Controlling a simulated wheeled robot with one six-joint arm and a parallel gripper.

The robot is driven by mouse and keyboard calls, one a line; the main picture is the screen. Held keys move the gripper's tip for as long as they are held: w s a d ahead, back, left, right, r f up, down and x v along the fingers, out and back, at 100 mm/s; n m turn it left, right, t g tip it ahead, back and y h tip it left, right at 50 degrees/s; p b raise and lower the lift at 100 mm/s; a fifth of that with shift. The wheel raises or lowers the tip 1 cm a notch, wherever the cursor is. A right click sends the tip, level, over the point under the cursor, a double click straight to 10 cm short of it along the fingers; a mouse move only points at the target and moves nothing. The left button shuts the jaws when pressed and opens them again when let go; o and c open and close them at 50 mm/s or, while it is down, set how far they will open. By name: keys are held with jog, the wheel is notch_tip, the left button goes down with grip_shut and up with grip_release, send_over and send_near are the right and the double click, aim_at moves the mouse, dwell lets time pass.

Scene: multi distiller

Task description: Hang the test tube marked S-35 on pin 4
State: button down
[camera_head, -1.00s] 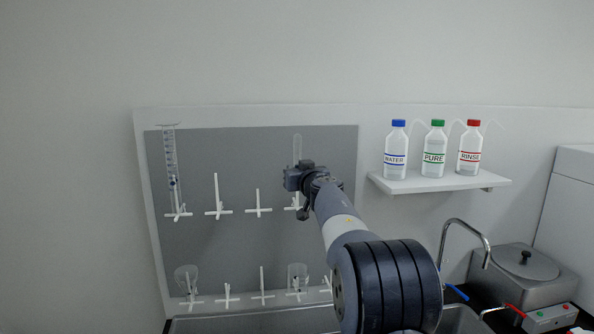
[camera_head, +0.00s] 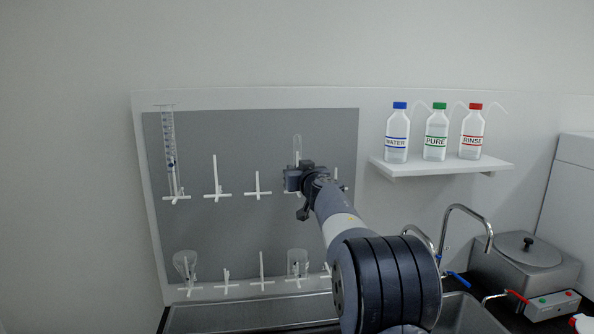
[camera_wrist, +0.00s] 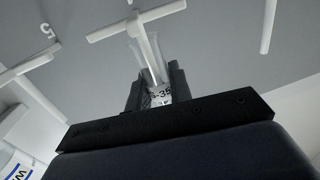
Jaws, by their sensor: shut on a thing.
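My gripper (camera_head: 294,178) is shut on a clear test tube (camera_head: 297,143), held upright with its rounded end up, in front of the grey pegboard. In the wrist view, my gripper (camera_wrist: 157,88) grips the tube (camera_wrist: 158,98), whose mark reads "-35"; its first letter is partly hidden. A white pin with a crossbar (camera_wrist: 137,22) runs along the tube and appears to be inside it. In the head view this pin (camera_head: 297,158) is the fourth from the left in the upper row, its base mostly hidden by my gripper. Its number is not visible.
The pegboard (camera_head: 240,140) has two rows of white pins. A graduated cylinder (camera_head: 170,140) hangs at upper left; glass vessels (camera_head: 186,265) (camera_head: 297,262) hang on the lower row. A neighbouring pin (camera_wrist: 268,25) is close by. A shelf (camera_head: 440,166) with bottles is at right.

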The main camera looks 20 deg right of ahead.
jog(key=shift+f, duration=0.35)
jog(key=c, duration=1.2)
grip_release()
jog(key=s+b, duration=0.1)
jog(key=s, duration=0.4)
jog(key=s+b, duration=0.1)
jog(key=s, duration=0.5)
jog(key=shift+a, duration=0.2)
